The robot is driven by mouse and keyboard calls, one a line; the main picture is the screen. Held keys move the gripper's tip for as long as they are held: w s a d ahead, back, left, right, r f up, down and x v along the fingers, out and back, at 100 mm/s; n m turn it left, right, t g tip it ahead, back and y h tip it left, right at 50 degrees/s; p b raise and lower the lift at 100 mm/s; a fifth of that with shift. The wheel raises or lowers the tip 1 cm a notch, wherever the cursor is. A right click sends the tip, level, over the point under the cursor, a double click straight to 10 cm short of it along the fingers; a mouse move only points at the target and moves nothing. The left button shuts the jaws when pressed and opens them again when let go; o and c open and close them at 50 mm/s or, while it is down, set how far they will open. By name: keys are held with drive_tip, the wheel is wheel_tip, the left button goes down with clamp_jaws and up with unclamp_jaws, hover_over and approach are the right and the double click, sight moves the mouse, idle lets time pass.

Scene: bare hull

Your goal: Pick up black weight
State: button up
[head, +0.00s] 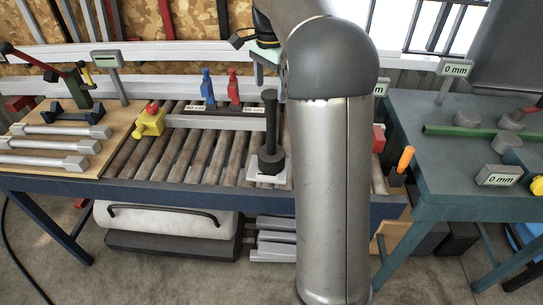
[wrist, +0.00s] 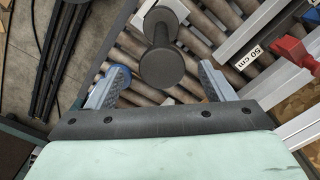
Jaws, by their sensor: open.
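The black weight (head: 270,132) stands upright on a small pale plate (head: 268,175) on the roller table, with a thin stem and a wider base. In the wrist view the weight (wrist: 161,68) shows as a dark round disc with a stem and second round end, in line with the gap between my fingers. My gripper (wrist: 164,75) is open and empty, its two grey fingers on either side of the weight in the picture. I cannot tell the exact height between them. In the head view my arm hides most of the gripper.
Left of the weight are a yellow clamp (head: 149,121) and a rail with blue (head: 208,87) and red (head: 233,88) sliders. A wooden board (head: 96,158) with grey bars lies at the far left. A teal table (head: 440,165) with weights and labels stands right.

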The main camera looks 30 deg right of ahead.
sight(271, 94)
drive_tip(key=shift+w+d+f+p, duration=0.15)
drive_tip(key=shift+f+p, duration=0.1)
drive_tip(key=shift+f, duration=1.3)
drive_tip(key=shift+s+d+f+p, duration=0.1)
drive_tip(key=shift+f+p, duration=0.1)
drive_tip(key=shift+f, duration=1.3)
drive_tip(key=shift+w+r, duration=0.1)
drive_tip(key=shift+r, duration=0.05)
clamp_jaws()
